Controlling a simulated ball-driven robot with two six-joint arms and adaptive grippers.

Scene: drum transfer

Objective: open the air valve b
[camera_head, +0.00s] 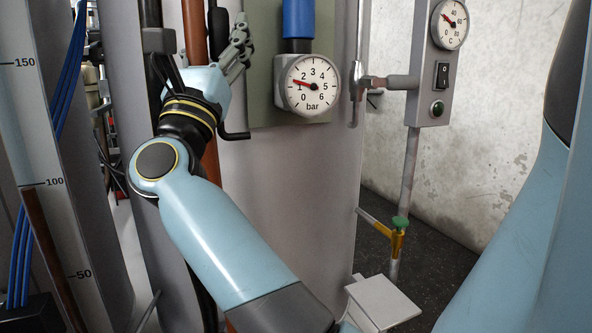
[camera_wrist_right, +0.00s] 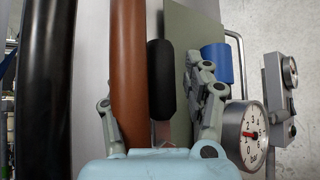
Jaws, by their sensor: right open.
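No label marks air valve b legibly. A dark rounded handle (camera_wrist_right: 161,80) stands upright beside a brown pipe (camera_wrist_right: 128,60) in the right wrist view; its edge also shows in the head view (camera_head: 218,34). My right gripper (camera_wrist_right: 160,98) is open, with the handle and pipe between its fingers; contact cannot be told. In the head view the right gripper (camera_head: 236,48) is left of the bar gauge (camera_head: 313,84), which reads about 1. A black bent lever (camera_head: 236,135) is below the gripper. My left gripper is not in view.
A blue pipe (camera_head: 298,20) rises above the gauge. A grey switch box (camera_head: 433,75) with a second dial (camera_head: 451,24) is at the right. A green-handled yellow valve (camera_head: 399,228) is low on a thin pipe. A marked level scale (camera_head: 38,130) stands at left.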

